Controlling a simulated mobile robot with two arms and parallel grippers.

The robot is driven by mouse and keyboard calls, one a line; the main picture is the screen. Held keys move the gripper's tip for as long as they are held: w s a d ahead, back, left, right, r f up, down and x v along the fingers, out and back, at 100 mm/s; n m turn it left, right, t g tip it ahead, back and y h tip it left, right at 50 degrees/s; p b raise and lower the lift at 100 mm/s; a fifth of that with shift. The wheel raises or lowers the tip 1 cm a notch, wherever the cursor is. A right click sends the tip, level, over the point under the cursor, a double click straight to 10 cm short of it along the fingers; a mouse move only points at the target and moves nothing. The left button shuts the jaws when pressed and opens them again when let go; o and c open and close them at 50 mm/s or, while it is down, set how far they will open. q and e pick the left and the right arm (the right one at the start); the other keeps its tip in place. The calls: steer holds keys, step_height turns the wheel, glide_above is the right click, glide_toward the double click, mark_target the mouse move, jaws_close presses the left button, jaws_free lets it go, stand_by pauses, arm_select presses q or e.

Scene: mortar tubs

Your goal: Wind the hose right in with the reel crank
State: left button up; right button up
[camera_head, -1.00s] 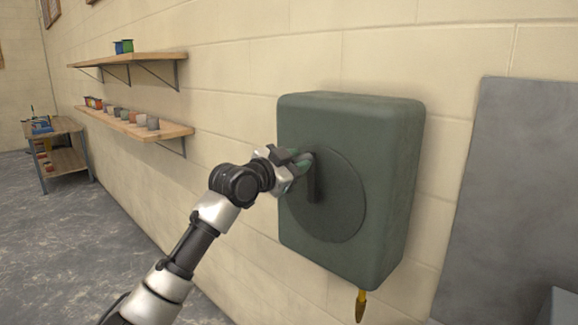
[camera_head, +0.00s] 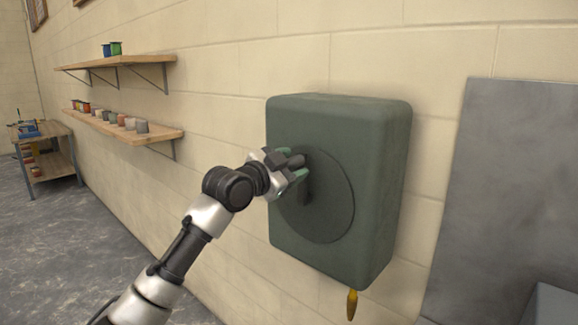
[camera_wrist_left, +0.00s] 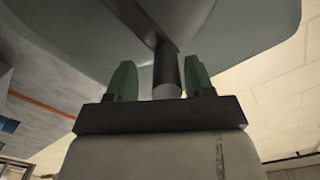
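The dark green hose reel (camera_head: 388,190) is mounted on the wall, with a round disc (camera_head: 335,215) on its face. The crank (camera_head: 306,190) is on the disc and partly hidden by my left gripper. A yellow nozzle (camera_head: 351,304) hangs below the reel; hardly any hose shows. My left gripper (camera_head: 298,168) is at the crank's handle. In the left wrist view the dark handle (camera_wrist_left: 166,75) stands between the two green fingers, with a narrow gap on each side, so the gripper is open around it. My right gripper is not in view.
Two wooden wall shelves (camera_head: 150,136) with small pots and spools are on the left. A workbench (camera_head: 50,150) stands farther back. A grey panel (camera_head: 500,190) leans at the right. The space in front of the reel is free except for my arm.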

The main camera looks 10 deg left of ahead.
arm_select(q)
steer(key=shift+a, duration=0.1)
steer(key=shift+a, duration=0.15)
steer(key=shift+s+a, duration=0.25)
steer(key=shift+s, duration=0.1)
steer(key=b+v, duration=0.3)
steer(key=v, duration=0.6)
steer(key=shift+s, duration=0.35)
